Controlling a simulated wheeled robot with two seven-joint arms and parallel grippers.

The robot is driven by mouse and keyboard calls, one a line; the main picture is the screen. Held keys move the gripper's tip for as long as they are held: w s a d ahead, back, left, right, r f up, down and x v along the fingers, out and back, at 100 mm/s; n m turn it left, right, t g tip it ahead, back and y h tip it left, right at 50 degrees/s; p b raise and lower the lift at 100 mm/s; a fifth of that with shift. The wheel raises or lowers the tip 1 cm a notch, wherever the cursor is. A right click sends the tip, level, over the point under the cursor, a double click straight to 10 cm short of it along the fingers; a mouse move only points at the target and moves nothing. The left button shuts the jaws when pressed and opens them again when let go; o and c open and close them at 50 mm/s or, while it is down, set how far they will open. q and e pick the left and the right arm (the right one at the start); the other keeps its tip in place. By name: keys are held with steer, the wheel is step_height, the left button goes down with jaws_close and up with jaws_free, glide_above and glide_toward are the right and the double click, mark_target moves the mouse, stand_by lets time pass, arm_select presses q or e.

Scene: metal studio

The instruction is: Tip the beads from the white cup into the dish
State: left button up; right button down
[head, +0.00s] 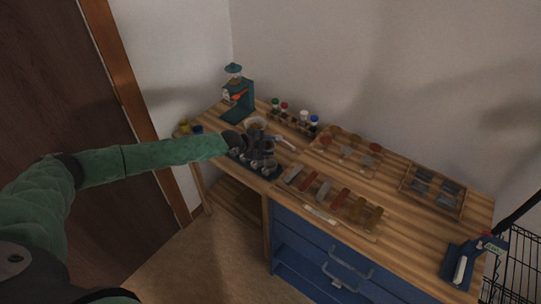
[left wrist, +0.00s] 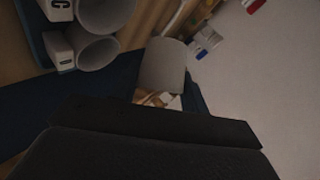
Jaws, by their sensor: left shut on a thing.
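My left gripper (head: 256,143) is over the back left of the wooden workbench, beside a dark tray of small cups (head: 262,172). It is shut on what looks like the white cup. In the left wrist view a pale grey-white cup (left wrist: 164,65) shows just beyond my dark gripper (left wrist: 155,125), with small brown and white bits (left wrist: 158,99) at its near end. I cannot tell whether these are beads. A round pale vessel (head: 256,123), possibly the dish, shows just behind the gripper, partly hidden by it. My right gripper is out of view.
Labelled white cups (left wrist: 96,50) stand close by in the left wrist view. A green grinder-like machine (head: 237,95) stands behind. A rack of colour-capped bottles (head: 296,120) and wooden trays of blocks (head: 330,199) lie to the right. A blue stand (head: 458,264) is at the right end.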

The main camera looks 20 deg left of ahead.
arm_select(q)
steer(key=shift+s+f+t, duration=0.15)
steer(key=shift+s+t, duration=0.05)
steer(key=shift+t, duration=0.2)
steer(key=shift+f+m, duration=0.25)
steer(key=shift+m, duration=0.15)
steer(key=shift+f+t+y+b, duration=0.25)
steer(key=shift+t+y+b, duration=0.05)
steer(key=shift+b, duration=0.15)
steer(key=shift+d+f, duration=0.1)
steer(key=shift+f, duration=0.1)
steer(key=shift+s+r+m+t+b, duration=0.15)
steer(key=shift+r+m+t+b, duration=0.05)
steer(key=shift+m+t+b, duration=0.35)
steer(key=shift+s+b, duration=0.1)
steer(key=shift+b, duration=0.2)
steer(key=shift+r+t+y, duration=0.25)
steer(key=shift+t+y, duration=0.05)
steer(key=shift+t, duration=0.05)
steer(key=shift+f+m, duration=0.1)
steer(key=shift+m, duration=0.15)
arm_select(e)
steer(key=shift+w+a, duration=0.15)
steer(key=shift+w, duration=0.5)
arm_select(q)
steer(key=shift+d, duration=0.1)
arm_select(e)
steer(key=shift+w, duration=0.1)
